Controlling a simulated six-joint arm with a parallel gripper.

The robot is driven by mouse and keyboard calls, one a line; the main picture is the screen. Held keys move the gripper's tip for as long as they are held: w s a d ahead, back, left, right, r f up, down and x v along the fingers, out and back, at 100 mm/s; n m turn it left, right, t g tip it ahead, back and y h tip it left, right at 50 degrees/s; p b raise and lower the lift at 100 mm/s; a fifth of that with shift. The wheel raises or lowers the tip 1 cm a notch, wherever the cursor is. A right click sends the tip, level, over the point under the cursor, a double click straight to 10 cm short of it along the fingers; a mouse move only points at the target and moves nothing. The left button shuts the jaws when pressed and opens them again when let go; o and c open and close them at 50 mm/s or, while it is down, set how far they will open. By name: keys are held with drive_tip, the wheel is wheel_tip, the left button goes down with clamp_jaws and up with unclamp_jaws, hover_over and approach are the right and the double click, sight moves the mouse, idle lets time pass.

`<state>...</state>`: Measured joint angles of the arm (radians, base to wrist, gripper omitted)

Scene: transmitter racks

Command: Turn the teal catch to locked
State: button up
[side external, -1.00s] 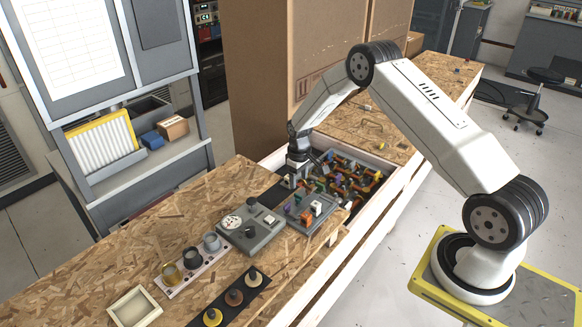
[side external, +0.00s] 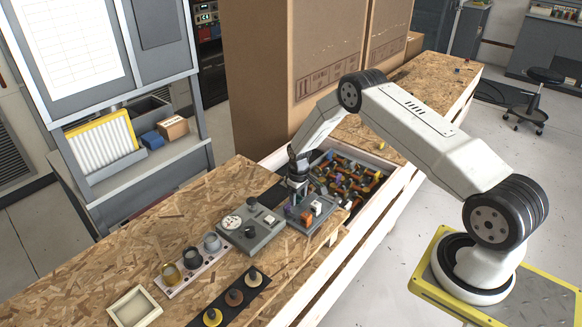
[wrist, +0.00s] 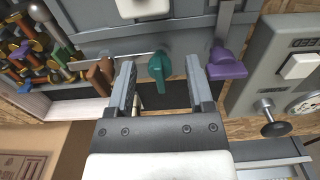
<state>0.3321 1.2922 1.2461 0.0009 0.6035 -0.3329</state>
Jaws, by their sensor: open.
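The teal catch (wrist: 160,72) shows in the wrist view on the edge of a grey panel (wrist: 185,38). It lies between the two fingers of my gripper (wrist: 160,64), with a visible gap on each side. My gripper is open and holds nothing. In the side external view my gripper (side external: 298,191) is low over the catch panel (side external: 311,227), and I cannot make out the teal catch there. A purple catch (wrist: 228,66) is to the right of the teal one and a brown catch (wrist: 100,76) to the left.
A grey box with a dial and knobs (side external: 251,239) stands beside the panel. A bin of coloured parts (side external: 385,165) lies behind it. A white strip with cups (side external: 190,271) and a black strip with knobs (side external: 225,306) are in front. Tall cardboard boxes (side external: 300,50) stand behind.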

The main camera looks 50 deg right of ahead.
clamp_jaws()
drive_tip(key=shift+m, duration=0.5)
drive_tip(key=m, duration=0.3)
drive_tip(key=shift+m, duration=0.3)
drive_tip(key=m, duration=1.3)
drive_tip(key=shift+m, duration=0.3)
